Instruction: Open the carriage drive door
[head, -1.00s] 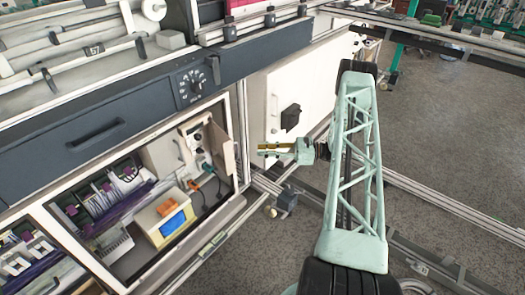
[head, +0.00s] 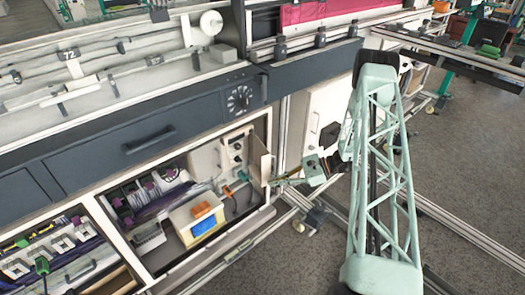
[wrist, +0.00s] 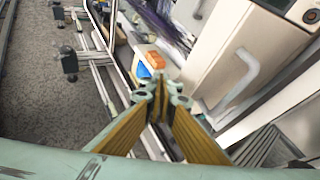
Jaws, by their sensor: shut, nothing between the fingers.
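A small beige door panel (head: 260,160) stands swung out at the right side of an open compartment in the head view. A pale panel with a bar handle (wrist: 236,84) fills the right of the wrist view; I cannot tell if it is the same one. A white cabinet (head: 299,125) with a black fitting (head: 329,135) stands farther right. No label shows which is the carriage drive door. My gripper (head: 276,182) is close to the right of the beige panel. In the wrist view its fingers (wrist: 160,78) are together and empty; contact cannot be told.
The compartment holds a yellowish box with a blue screen (head: 203,226) and purple-and-white parts. A dark drawer front (head: 150,140) and a dial (head: 240,98) are above. Floor rails (head: 460,235) run at the right, with open floor beyond.

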